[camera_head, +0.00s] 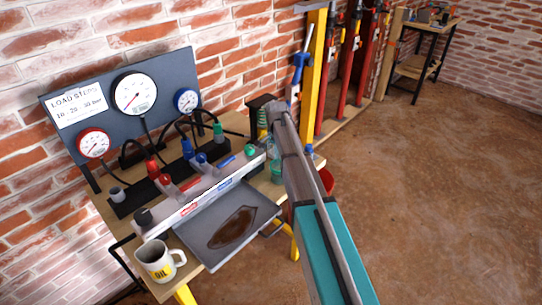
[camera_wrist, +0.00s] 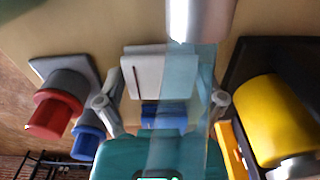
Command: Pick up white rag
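I cannot make out a white rag for certain. In the wrist view a pale, flat, folded-looking piece (camera_wrist: 143,75) lies between the fingers; it may be the rag. My gripper (camera_wrist: 164,85) shows there with its two fingers apart. A translucent teal band crosses the right part of the pale piece and hides some of it. I cannot tell whether the fingers touch it. In the head view my arm reaches over the right end of the workbench and hides my gripper and the spot under it.
The workbench (camera_head: 103,204) carries a gauge panel (camera_head: 62,77), a grey tray (camera_head: 190,238) with a brown stain, and an OIL mug (camera_head: 154,262). A red bucket (camera_head: 326,181) stands right of the bench. A yellow cylinder (camera_wrist: 270,118) is close right of my gripper. The floor at right is clear.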

